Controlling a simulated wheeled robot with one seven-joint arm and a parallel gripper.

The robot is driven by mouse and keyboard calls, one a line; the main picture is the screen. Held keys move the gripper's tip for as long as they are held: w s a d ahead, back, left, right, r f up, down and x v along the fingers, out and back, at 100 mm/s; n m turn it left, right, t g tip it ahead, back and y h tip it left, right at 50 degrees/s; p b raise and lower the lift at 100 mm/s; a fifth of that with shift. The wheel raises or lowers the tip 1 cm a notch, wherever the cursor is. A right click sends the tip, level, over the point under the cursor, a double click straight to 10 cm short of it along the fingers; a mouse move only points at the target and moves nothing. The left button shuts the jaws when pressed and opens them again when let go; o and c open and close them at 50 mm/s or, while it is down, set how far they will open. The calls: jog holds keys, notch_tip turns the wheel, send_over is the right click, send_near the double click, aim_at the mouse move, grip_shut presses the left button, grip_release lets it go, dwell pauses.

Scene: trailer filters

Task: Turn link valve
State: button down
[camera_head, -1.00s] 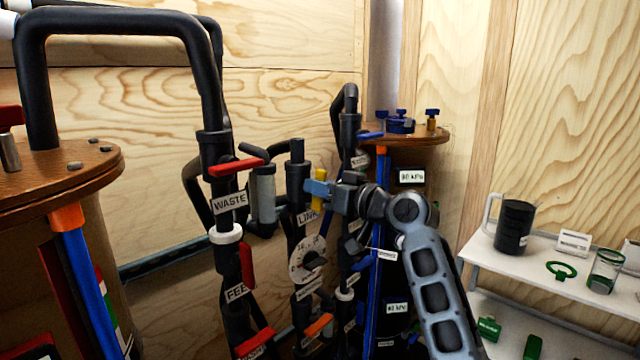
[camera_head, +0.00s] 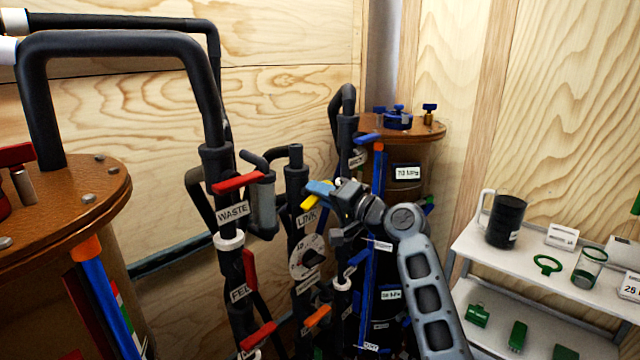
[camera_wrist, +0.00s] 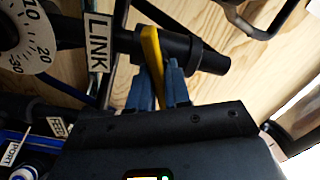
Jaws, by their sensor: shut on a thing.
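The link valve's yellow handle (camera_head: 312,198) sits on the dark pipe beside the white LINK label (camera_head: 307,217). The handle slants in the head view. In the wrist view the yellow handle (camera_wrist: 152,52) stands across the dark pipe, next to the LINK label (camera_wrist: 98,42). My gripper (camera_head: 322,190) is shut on this handle, its blue fingers on either side of it in the wrist view (camera_wrist: 159,78). The gripper hides part of the valve body in the head view.
A round dial (camera_head: 306,258) sits below the LINK label. Red handles, such as the WASTE valve handle (camera_head: 239,183), and blue handles stand close by on neighbouring pipes. A brown-topped tank (camera_head: 75,190) is at left. A white shelf (camera_head: 545,268) with a black mug (camera_head: 506,220) is at right.

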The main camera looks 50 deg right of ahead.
jog(key=m+p, duration=0.3)
jog(key=m, duration=0.1)
jog(key=shift+f+m, duration=0.15)
jog(key=shift+m, duration=0.25)
dwell(0.4)
jog(key=c, duration=1.2)
grip_release()
jog(key=shift+o, duration=0.2)
jog(key=s+b, duration=0.1)
jog(key=s, duration=0.6)
jog(key=shift+s+d, duration=0.2)
jog(key=shift+s, duration=0.2)
jog(key=shift+f, duration=0.2)
